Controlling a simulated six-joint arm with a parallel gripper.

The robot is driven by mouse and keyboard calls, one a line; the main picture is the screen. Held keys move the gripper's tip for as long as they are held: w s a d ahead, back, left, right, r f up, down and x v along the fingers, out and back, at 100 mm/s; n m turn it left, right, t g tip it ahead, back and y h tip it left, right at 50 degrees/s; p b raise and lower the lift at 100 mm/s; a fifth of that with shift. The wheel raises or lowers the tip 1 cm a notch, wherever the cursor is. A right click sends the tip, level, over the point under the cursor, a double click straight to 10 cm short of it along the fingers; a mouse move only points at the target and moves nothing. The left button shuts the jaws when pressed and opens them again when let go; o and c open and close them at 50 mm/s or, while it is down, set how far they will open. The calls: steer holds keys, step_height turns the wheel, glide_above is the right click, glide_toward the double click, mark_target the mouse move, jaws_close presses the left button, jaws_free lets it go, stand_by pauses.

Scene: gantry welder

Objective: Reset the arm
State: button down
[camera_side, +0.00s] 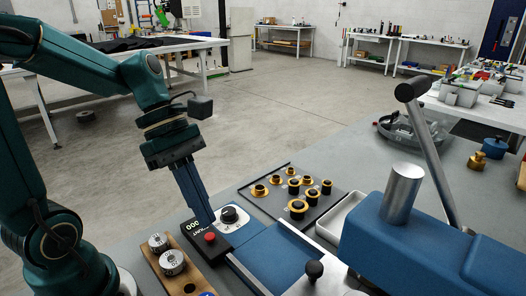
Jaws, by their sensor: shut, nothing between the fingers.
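My arm comes in from the left, and my gripper (208,222) points down with its blue fingers together. The fingertips are close above or beside a white-faced panel with a black dial (229,214) and a black box with a red button (210,238). I cannot tell whether the tips touch either one. Nothing shows between the fingers.
A dark tray (272,210) with several gold and black rings lies right of my gripper. A blue machine with a long lever (430,150) stands at the right. A wooden block with metal knobs (172,262) is at the front. Open floor lies beyond the table.

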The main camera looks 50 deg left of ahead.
steer(key=shift+s+a+r+m+t+y, duration=0.25)
steer(key=shift+s+m+t+y, duration=0.5)
steer(key=shift+m, duration=2.7)
steer(key=shift+s+a+r+m+t+y, duration=0.3)
steer(key=shift+m+t+y, duration=0.7)
steer(key=shift+m, duration=2.5)
steer(key=shift+s+a+r+m+t+y, duration=0.2)
steer(key=shift+s+m+t+y, duration=0.65)
steer(key=shift+m, duration=2.6)
steer(key=shift+w, duration=0.2)
